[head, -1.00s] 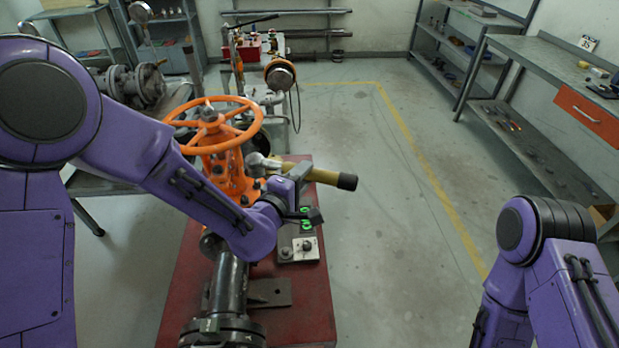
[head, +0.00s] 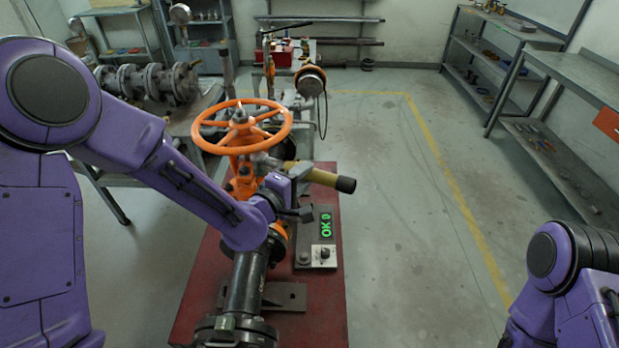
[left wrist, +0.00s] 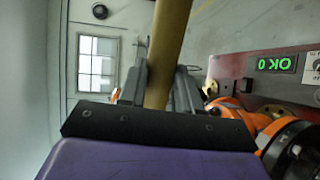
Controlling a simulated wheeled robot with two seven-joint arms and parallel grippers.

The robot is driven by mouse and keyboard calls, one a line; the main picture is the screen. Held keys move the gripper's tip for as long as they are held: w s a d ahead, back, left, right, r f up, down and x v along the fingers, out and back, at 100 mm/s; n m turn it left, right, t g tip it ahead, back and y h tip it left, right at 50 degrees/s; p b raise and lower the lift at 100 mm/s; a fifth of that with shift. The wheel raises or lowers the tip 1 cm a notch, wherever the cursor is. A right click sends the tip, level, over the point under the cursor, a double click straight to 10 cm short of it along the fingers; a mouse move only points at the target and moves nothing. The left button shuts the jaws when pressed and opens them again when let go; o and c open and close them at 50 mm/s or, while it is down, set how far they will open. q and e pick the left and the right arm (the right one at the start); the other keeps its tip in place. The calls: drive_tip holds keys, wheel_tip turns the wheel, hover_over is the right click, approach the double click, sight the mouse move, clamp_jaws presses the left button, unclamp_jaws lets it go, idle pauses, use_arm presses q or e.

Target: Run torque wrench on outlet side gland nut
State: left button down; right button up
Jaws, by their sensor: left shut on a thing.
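The torque wrench (head: 325,178) has a yellow-brown body with a black end cap, which points right in the head view. My left gripper (head: 290,178) is shut on it beside the orange valve. The left wrist view shows the yellow shaft (left wrist: 168,50) between my two grey fingers (left wrist: 160,90). The wrench's silver head (head: 265,162) is close to the valve body, below the orange handwheel (head: 240,125). My gripper and arm hide part of the valve, and I cannot make out the gland nut. My right arm shows at lower right, but its gripper is out of view.
A control box (head: 316,238) with a green "OK 0" display and a knob stands on the red base (head: 325,310). A black flanged pipe (head: 245,285) runs toward me. A bench with flanged fittings (head: 150,82) is at left. The floor at right is clear.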

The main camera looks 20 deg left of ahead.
use_arm(q)
drive_tip(key=shift+w+a+r+p, duration=0.15)
drive_tip(key=shift+w+a, duration=0.1)
drive_tip(key=shift+a, duration=0.95)
drive_tip(key=shift+w+a+p, duration=0.15)
drive_tip(key=shift+w+a, duration=0.05)
drive_tip(key=shift+a, duration=1.35)
wheel_tip(320, 180, down, 2)
drive_tip(key=shift+f+b, duration=0.1)
drive_tip(key=shift+b, duration=0.5)
drive_tip(key=shift+s+f, duration=0.1)
drive_tip(key=shift+f, duration=0.35)
idle(1.0)
drive_tip(key=shift+r, duration=0.2)
idle(0.7)
